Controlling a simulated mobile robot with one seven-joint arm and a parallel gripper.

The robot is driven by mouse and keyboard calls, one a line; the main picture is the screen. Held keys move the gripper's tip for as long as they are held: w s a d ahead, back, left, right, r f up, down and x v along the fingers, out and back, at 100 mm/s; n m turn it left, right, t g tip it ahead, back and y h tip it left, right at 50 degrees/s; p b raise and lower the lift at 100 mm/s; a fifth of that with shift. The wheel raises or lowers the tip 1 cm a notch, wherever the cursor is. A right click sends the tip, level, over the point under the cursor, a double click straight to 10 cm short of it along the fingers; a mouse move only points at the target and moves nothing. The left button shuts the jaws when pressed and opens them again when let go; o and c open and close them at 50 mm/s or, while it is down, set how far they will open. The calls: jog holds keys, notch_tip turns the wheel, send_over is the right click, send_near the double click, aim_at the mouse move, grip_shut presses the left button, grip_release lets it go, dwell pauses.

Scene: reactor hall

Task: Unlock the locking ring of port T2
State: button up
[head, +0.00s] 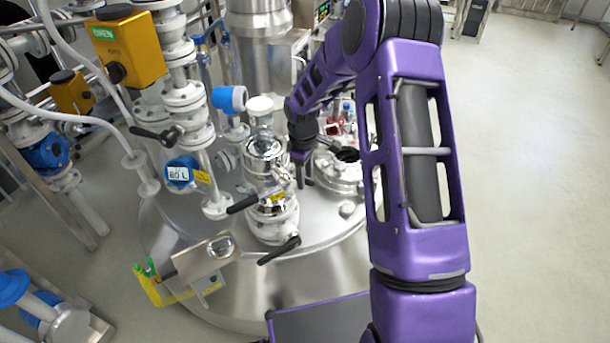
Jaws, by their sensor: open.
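A metal port assembly (268,185) stands on the steel vessel lid, with a glass-like upper part, a small yellow label and clamp rings. It is likely port T2, but the label is too small to read. An upper black lever (243,204) sticks out to the left, and a lower black lever (279,250) points down-left. I cannot tell which lever belongs to the locking ring. My gripper (304,172) is open, pointing down just right of the port's upper part. My arm partly hides it, and I cannot tell whether it touches the port.
An open flanged port (340,172) lies right of my gripper. White pipework, a blue gauge reading 60 L (180,172) and a yellow OPEN box (126,46) crowd the left. A steel box (205,257) sits at the lid's front left. The floor on the right is clear.

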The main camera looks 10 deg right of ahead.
grip_shut()
dwell(1.3)
